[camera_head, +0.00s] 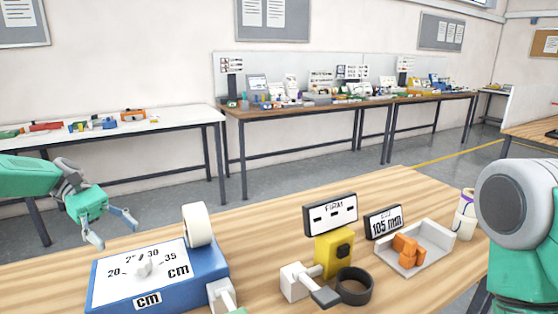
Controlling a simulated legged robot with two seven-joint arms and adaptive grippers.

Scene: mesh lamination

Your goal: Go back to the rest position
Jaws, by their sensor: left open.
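My left gripper (110,228) is at the left, in the air near the left end of the wooden table (425,290). Its fingers are spread and nothing is between them. It is apart from the blue device (207,264), which has a white dial face marked in cm. My right arm (517,220) fills the right edge, and its gripper is out of the picture.
A white roll (197,225) stands on the blue device. A yellow block (335,253), a dark ring (355,286), a "105 mm" display (383,222) and a grey tray (436,243) holding orange parts (408,249) stand right of it. Cluttered benches (290,112) line the back wall.

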